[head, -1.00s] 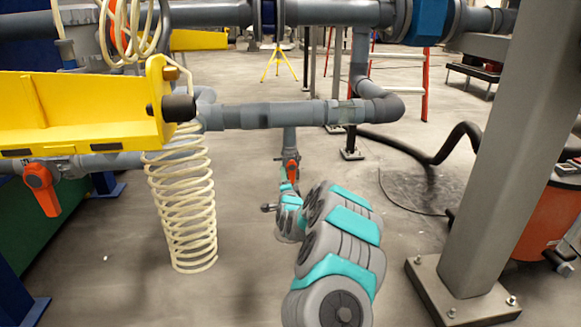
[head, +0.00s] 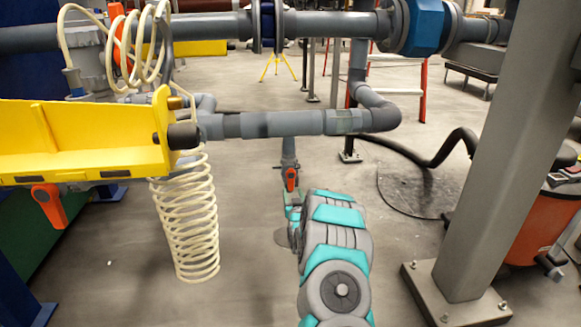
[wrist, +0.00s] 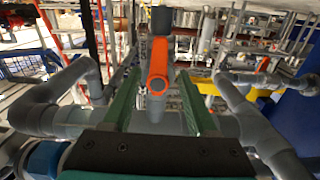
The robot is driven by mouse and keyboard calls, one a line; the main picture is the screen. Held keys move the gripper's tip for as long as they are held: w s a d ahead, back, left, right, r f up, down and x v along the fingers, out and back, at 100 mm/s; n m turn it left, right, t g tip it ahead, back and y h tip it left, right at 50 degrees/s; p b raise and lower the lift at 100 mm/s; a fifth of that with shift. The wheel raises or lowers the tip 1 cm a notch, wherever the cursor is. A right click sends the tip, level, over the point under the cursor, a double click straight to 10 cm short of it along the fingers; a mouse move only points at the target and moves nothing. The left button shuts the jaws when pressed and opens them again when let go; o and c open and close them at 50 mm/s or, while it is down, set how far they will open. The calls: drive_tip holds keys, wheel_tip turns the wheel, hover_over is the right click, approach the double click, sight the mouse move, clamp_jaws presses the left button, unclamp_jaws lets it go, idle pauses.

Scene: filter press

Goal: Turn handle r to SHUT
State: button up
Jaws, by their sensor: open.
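An orange valve handle (head: 290,178) hangs on the vertical grey pipe below the horizontal pipe, just beyond my arm in the head view. My gripper (wrist: 158,80) is open, with one green finger on each side of the handle in the picture. I cannot tell whether the handle is fully between the fingers in depth; no contact shows. No letter or SHUT mark is readable. In the head view my arm hides most of the gripper.
A yellow tray-like bracket (head: 85,140) and a coiled cream hose (head: 185,225) stand at left. Another orange handle (head: 49,205) sits under the bracket. A grey post (head: 500,150) stands at right. Grey pipe (head: 280,123) crosses above my gripper.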

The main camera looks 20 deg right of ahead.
sight(291, 183)
drive_tip(key=b+x, duration=0.2)
drive_tip(key=x, duration=0.4)
drive_tip(key=shift+f, duration=0.2)
drive_tip(key=shift+b+x, duration=0.4)
drive_tip(key=shift+x, duration=0.35)
drive_tip(key=shift+r, duration=0.1)
clamp_jaws()
idle(0.6)
